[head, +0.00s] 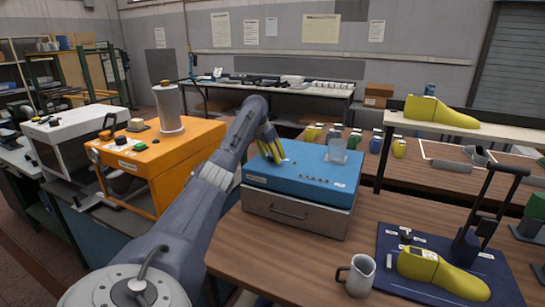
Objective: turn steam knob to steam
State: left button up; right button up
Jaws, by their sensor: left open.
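A blue machine (300,176) with a grey drawer front stands on the wooden bench, with a row of small dark marks along its front edge. My left gripper (272,158) has yellow fingers, is open, and reaches down at the machine's left top. Whether the fingers touch anything there is hard to tell. I cannot make out a steam knob for certain; the fingers may hide it. My right gripper is not in view.
A clear container (337,149) stands on the blue machine's right top. A metal pitcher (358,276) stands in front on the bench. A yellow shoe last (444,273) lies on a dark mat (398,281). An orange machine (155,165) stands left of my arm.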

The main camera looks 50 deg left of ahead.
pick_arm(q)
jog(key=shift+w+f, duration=0.1)
jog(key=shift+f, duration=0.1)
jog(key=c, duration=1.3)
